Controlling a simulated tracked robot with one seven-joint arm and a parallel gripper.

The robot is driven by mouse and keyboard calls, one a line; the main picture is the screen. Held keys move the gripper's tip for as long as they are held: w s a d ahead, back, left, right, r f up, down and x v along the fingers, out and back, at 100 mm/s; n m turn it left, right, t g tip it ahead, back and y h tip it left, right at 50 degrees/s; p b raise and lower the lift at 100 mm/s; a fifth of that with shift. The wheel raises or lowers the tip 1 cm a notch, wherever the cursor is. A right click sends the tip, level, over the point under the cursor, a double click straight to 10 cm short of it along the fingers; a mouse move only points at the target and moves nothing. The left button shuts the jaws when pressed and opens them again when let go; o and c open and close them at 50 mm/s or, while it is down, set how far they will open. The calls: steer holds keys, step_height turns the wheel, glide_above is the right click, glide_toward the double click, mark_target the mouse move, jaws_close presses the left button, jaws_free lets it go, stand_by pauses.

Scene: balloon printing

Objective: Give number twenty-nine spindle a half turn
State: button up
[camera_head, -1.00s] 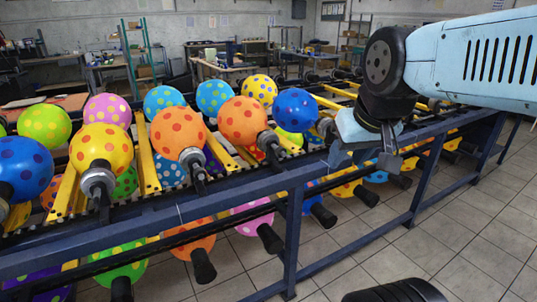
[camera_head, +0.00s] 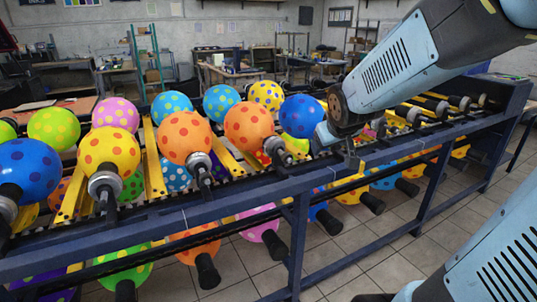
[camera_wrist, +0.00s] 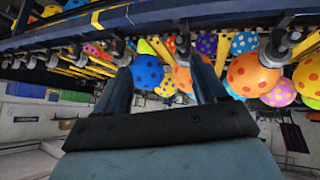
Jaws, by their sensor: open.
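A row of spindles with silver collars, such as one under an orange balloon (camera_head: 199,165), runs along the rack; I can read no number on any. A blue balloon with dots (camera_head: 301,116) is nearest my gripper (camera_head: 347,155), which is just to its right at the rack's front rail. The spindle there is mostly hidden by my gripper. In the wrist view my gripper (camera_wrist: 162,68) is open, its two dark fingers spread. The blue balloon (camera_wrist: 147,70) shows between them, beyond the fingertips. A spindle end (camera_wrist: 122,50) is near the left fingertip. Contact cannot be told.
Several dotted balloons, such as a yellow one (camera_head: 109,150), crowd the rack to the left. Bare spindles (camera_head: 440,106) line the right part. The dark blue front rail (camera_head: 230,205) crosses below. A lower row of balloons (camera_head: 192,240) hangs underneath. The tiled floor (camera_head: 380,260) in front is clear.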

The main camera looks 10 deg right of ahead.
steer(key=w+d+f+n+t+y, duration=0.2)
steer(key=w+f+n+t, duration=0.1)
steer(key=w+f, duration=0.75)
steer(key=t+y, duration=0.5)
steer(key=t, duration=0.1)
glide_toward(291, 161)
steer(key=shift+n, duration=0.3)
steer(key=x, duration=1.1)
steer(key=shift+w+a+r, duration=0.15)
